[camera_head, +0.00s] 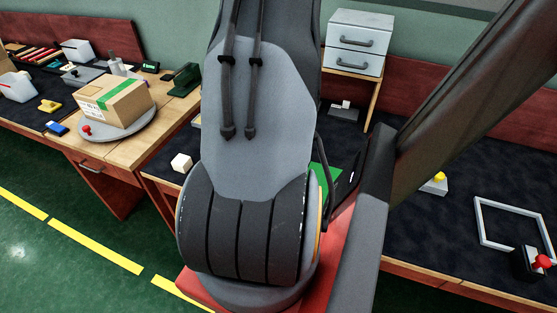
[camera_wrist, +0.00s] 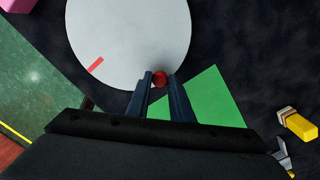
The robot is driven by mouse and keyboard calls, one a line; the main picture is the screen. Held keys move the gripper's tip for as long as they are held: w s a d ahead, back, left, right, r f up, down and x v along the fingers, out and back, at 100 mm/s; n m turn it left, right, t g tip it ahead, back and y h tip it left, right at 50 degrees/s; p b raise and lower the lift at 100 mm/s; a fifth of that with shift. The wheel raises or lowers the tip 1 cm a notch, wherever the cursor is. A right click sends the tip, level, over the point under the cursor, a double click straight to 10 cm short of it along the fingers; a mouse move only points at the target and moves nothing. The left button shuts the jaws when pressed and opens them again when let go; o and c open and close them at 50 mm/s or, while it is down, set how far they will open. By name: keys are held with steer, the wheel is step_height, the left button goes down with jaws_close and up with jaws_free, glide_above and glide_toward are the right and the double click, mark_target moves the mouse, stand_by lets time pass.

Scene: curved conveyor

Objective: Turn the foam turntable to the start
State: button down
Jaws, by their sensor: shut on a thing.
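In the wrist view a round, pale grey turntable (camera_wrist: 130,35) lies flat, partly cut off by the top edge of the picture. It has a short red stripe (camera_wrist: 96,64) near its left rim. A red knob (camera_wrist: 160,80) stands at its lower right rim. My gripper (camera_wrist: 160,77) is shut on this knob, with one dark finger on each side. A green patch (camera_wrist: 212,98) lies on the dark surface at the lower right, beside the knob. In the head view my arm hides this turntable; only part of the green patch (camera_head: 327,176) shows.
A yellow-and-white object (camera_wrist: 299,125) lies to the right in the wrist view. In the head view another turntable (camera_head: 137,130) at the left carries a cardboard box (camera_head: 113,102). A grey frame (camera_head: 482,222) lies at the right.

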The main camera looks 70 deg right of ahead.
steer(key=shift+a, duration=0.15)
stand_by(0.3)
steer(key=c, duration=1.6)
jaws_free()
steer(key=shift+o, duration=0.2)
steer(key=shift+r+b, duration=0.8)
steer(key=shift+r, duration=3.1)
